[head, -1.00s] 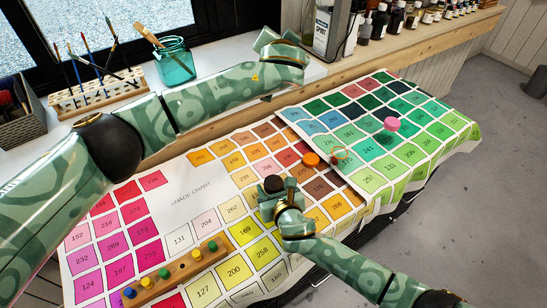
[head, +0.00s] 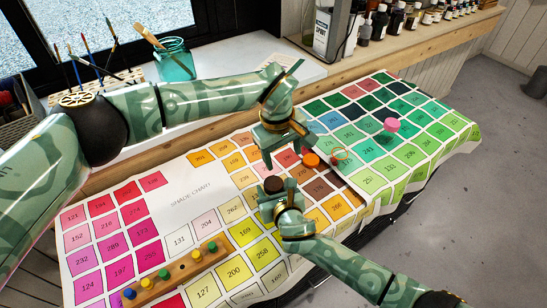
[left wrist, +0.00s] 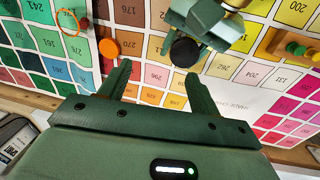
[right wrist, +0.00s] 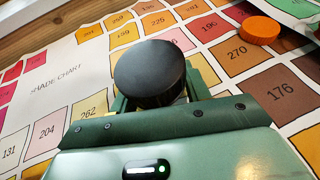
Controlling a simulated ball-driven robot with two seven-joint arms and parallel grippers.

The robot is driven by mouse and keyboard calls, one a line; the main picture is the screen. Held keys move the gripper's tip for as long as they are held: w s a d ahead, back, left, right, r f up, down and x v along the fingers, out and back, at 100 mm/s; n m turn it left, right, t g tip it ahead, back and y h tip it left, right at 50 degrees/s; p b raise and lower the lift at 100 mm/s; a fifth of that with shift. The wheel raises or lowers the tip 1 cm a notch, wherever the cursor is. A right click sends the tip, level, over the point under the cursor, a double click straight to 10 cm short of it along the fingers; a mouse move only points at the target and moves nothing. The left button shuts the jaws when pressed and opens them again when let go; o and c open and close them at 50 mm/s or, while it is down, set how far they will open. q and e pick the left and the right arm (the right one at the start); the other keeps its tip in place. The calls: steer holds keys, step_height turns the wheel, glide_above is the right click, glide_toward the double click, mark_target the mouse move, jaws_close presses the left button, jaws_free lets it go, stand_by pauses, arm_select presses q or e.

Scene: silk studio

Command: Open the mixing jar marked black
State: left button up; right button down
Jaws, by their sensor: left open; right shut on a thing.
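The black-lidded mixing jar (head: 273,185) stands on the shade chart, near its middle. Its round black lid (right wrist: 150,72) fills the middle of the right wrist view; any marking is not legible. My right gripper (head: 270,203) is shut on the jar, with its fingers around the body below the lid. My left gripper (head: 268,158) is open and empty, above the chart just behind the jar. In the left wrist view the lid (left wrist: 184,52) lies beyond my open fingers (left wrist: 155,82), apart from them.
An orange-lidded jar (head: 311,160) stands close to the right, and a pink-lidded jar (head: 391,125) farther right. An orange ring (head: 341,153) lies near them. A wooden block with coloured pegs (head: 175,272) lies at front left.

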mark_target(274, 183)
arm_select(q)
steer(key=a+m, duration=0.1)
steer(key=s+a+m+y, duration=0.1)
steer(key=shift+s+a+f+m+g, duration=0.1)
steer(key=shift+s+m+g, duration=0.1)
steer(key=shift+m+g, duration=0.15)
steer(key=shift+s+m, duration=0.15)
steer(key=shift+m, duration=0.2)
steer(key=shift+f, duration=0.3)
step_height(274, 183, down, 7)
steer(key=shift+f, duration=0.2)
steer(key=shift+c, duration=0.3)
steer(key=c, duration=0.9)
steer(key=n, duration=0.6)
steer(key=shift+n, duration=0.3)
steer(key=shift+c, duration=0.2)
